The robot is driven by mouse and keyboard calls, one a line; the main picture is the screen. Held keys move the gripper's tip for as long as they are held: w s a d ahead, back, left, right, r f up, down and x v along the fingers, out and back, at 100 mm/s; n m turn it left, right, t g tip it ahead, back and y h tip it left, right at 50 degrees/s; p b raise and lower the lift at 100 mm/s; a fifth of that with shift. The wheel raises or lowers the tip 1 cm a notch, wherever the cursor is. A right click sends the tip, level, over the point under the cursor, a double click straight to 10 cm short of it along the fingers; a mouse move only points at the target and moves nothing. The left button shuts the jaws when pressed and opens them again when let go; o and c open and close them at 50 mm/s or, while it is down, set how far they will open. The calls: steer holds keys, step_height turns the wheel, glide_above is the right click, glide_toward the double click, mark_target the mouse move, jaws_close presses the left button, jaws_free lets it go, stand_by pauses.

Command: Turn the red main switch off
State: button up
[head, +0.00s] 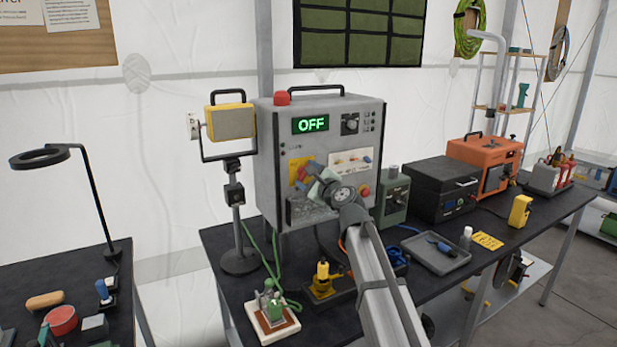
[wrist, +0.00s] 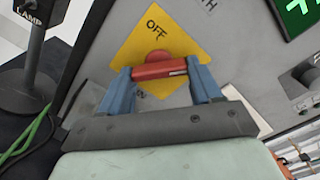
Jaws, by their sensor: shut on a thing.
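The red main switch (wrist: 158,70) is a red bar handle on a yellow plate (wrist: 172,38) marked OFF. A green display (head: 310,125) on the cabinet reads OFF.
A yellow lamp (head: 230,121) on a stand is left of the cabinet. A green-grey box (head: 393,197) and a black case (head: 432,187) stand to the right. A small device on a white base (head: 271,318) and a yellow item (head: 322,280) are on the table in front.

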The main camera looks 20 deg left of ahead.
steer(key=shift+r+n, duration=0.2)
steer(key=shift+n, duration=3.95)
steer(key=shift+r+n, duration=0.15)
steer(key=shift+n, duration=4)
steer(key=o, duration=1.1)
steer(key=shift+c, duration=0.2)
steer(key=v, duration=1.4)
